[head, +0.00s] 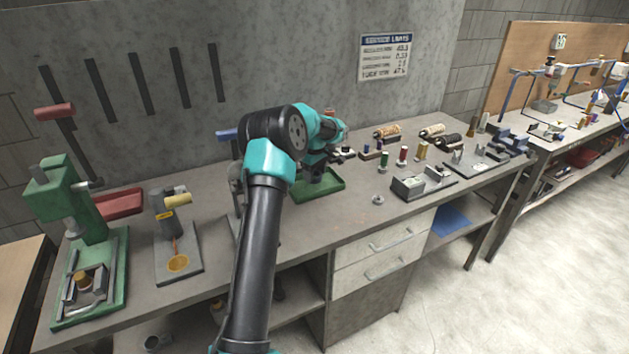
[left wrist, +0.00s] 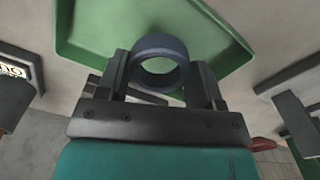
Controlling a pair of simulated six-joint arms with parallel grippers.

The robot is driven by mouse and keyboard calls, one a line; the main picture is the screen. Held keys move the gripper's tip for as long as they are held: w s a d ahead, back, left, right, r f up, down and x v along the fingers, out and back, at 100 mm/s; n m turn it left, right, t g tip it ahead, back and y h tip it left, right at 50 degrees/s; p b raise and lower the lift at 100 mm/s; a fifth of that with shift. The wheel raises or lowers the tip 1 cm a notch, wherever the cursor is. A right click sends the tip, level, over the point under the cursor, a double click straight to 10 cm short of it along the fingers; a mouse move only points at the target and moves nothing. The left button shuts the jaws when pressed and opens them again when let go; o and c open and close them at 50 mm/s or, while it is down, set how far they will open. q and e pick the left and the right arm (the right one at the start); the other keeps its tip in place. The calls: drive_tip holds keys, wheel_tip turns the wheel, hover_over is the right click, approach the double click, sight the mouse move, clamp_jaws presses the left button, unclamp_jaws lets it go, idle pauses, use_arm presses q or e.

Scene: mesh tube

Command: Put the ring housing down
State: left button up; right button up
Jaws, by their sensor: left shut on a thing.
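The ring housing (left wrist: 160,45) is a dark blue-grey ring in the left wrist view. My left gripper (left wrist: 159,70) is shut on it, with one dark finger on each side. The ring lies over the green tray (left wrist: 85,35) in that view; whether it touches the tray cannot be told. In the head view, my left gripper (head: 316,172) is at the green tray (head: 330,190) on the bench, and my arm hides part of it. The ring cannot be made out there. My right gripper is not in view.
A green press (head: 70,205) and a small fixture (head: 172,230) stand on the left of the bench. Spools (head: 403,155) and a grey block fixture (head: 410,187) stand to the right. A small metal part (head: 378,199) lies near the front edge. The bench in front of the tray is clear.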

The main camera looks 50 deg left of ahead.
sight(315, 187)
use_arm(q)
drive_tip(key=shift+w+a, duration=0.1)
drive_tip(key=shift+a+f, duration=0.1)
drive_tip(key=shift+f, duration=1.65)
drive_tip(key=shift+f, duration=0.15)
drive_tip(key=o, duration=1.1)
wheel_tip(315, 187, up, 12)
